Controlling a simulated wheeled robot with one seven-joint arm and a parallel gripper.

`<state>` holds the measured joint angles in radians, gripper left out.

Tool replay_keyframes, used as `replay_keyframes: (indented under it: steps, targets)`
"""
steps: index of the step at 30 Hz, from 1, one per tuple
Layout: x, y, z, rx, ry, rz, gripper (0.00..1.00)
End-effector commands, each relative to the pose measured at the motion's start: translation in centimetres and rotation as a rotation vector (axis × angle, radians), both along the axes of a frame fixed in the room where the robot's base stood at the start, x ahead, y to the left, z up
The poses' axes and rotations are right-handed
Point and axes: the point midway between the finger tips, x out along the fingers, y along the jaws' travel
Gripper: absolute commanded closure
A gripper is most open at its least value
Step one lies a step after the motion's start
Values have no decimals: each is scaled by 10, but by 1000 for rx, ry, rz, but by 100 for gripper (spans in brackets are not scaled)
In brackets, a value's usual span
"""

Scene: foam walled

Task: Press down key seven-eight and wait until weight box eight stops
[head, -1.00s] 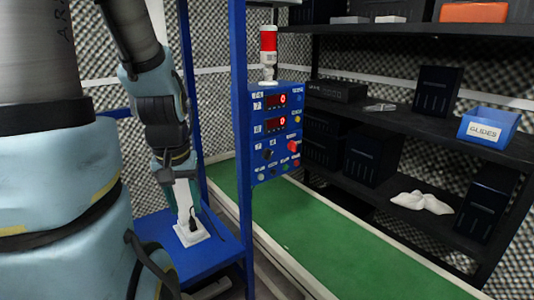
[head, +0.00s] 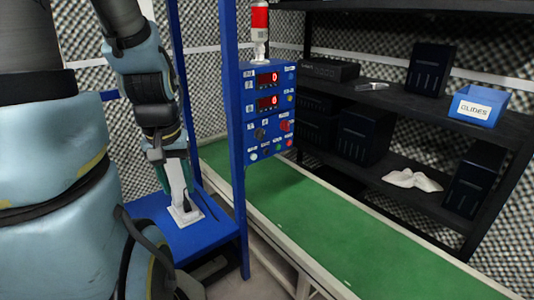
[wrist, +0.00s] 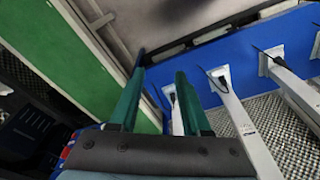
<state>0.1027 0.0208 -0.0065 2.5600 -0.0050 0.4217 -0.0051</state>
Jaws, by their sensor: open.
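My gripper (head: 165,162) hangs above the blue table in the head view, beside a white upright piece (head: 181,195) with a flat foot. In the wrist view my gripper (wrist: 160,70) has its two green fingers apart, with nothing seen held between them. Several long white bars (wrist: 238,125) with dark hooks stand at a blue board (wrist: 240,60), right of and partly behind the right finger. I cannot tell which bar is key seven-eight. A blue control panel (head: 250,132) has two red displays, both seeming to read 0. I cannot identify weight box eight.
A blue post (head: 233,100) rises between the blue table (head: 205,240) and a green conveyor (head: 300,215). A dark shelf (head: 400,100) at the right holds black boxes, a blue GLIDES bin (head: 478,106) and a white cloth (head: 412,180). A red-topped signal light (head: 259,18) stands on the panel.

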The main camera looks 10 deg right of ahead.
Motion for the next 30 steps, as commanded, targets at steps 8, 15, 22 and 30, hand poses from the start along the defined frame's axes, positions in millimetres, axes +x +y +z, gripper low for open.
replay_keyframes:
  steps: [8,15,22,30]
  targets:
    - [0,0,0,0,0,0,65]
    - [0,0,0,0,0,0,92]
    - [0,0,0,0,0,0,100]
    - [0,0,0,0,0,0,100]
